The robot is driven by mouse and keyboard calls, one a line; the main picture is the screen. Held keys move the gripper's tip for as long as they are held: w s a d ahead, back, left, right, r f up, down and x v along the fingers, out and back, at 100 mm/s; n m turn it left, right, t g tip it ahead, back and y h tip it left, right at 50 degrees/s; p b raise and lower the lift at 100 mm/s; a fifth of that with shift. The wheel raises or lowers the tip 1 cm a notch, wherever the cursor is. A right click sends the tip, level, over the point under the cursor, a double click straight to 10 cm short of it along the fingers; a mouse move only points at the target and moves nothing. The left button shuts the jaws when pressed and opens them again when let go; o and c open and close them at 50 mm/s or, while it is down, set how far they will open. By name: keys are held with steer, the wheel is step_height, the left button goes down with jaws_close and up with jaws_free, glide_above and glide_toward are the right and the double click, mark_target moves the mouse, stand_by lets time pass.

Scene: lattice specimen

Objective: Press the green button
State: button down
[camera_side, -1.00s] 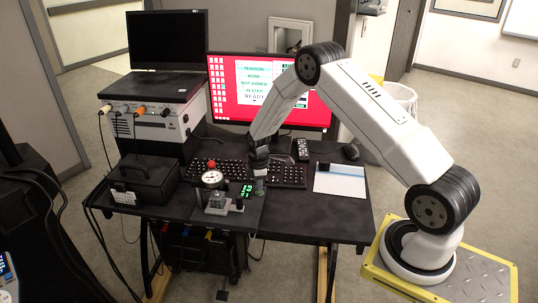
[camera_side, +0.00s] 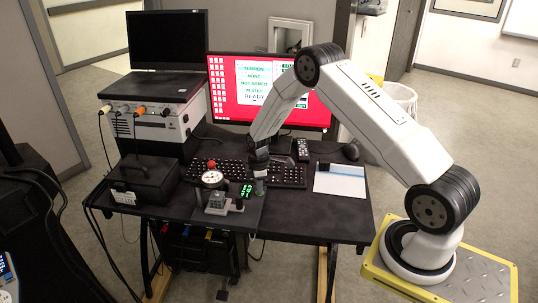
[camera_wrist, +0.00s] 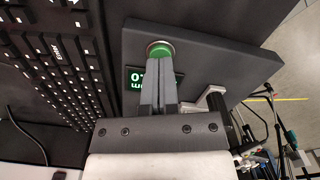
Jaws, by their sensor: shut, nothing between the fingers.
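The green button (camera_wrist: 160,49) is a round green cap with a pale ring, set on a dark plate. In the wrist view, my gripper (camera_wrist: 158,62) has its two grey fingers together, with nothing between them. The fingertips lie over the lower part of the button and partly hide it. I cannot tell whether they touch it or whether it is pressed down.
A green digit display (camera_wrist: 139,78) sits beside the button, partly behind the fingers. A dial gauge (camera_side: 212,178) with a red knob above it stands to the left. A black keyboard (camera_side: 232,169) lies behind, and a red monitor (camera_side: 225,95) stands at the back.

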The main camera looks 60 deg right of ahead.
steer(key=shift+r, duration=2.1)
